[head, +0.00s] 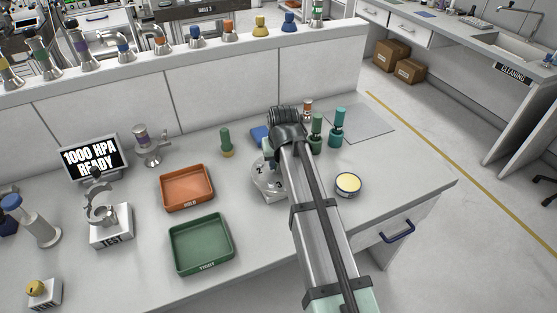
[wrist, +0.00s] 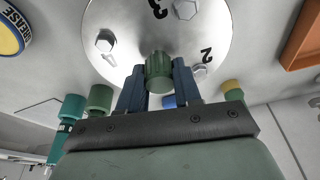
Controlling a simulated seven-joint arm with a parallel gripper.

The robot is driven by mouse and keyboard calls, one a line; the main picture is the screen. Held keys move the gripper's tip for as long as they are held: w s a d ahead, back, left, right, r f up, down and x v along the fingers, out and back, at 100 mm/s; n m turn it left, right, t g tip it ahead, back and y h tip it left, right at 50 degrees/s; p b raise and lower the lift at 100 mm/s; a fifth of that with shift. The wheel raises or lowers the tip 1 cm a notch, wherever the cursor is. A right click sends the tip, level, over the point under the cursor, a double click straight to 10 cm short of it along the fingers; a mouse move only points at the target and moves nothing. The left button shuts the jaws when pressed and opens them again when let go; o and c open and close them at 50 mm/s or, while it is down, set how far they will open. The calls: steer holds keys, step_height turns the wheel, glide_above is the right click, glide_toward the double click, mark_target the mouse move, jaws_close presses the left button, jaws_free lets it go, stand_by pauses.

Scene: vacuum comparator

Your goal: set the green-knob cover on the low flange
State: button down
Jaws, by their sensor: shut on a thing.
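My gripper (wrist: 159,85) has its blue fingers closed on either side of a green knob (wrist: 158,72). Beyond the knob is a round pale metal plate (wrist: 165,30) with hex bolts and the numbers 2 and 3. I cannot tell whether this plate is the cover or the low flange, or whether there is a gap under it. In the head view the numbered plate (head: 268,186) lies on the bench just left of my arm. My arm and gripper hide part of it, and the knob is not clear there.
A grease tin (head: 348,185) is right of my arm. Green and teal bottles (head: 316,136) stand behind it, and a green bottle (head: 226,142) stands behind the plate. The orange tray (head: 163,191) and green tray (head: 174,253) lie left. A test stand (head: 110,226) and screen (head: 92,157) are farther left.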

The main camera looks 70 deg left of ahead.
steer(key=c, duration=0.7)
jaws_free()
steer(key=v, duration=1.3)
steer(key=shift+r, duration=0.4)
steer(key=shift+d, duration=0.15)
stand_by(0.5)
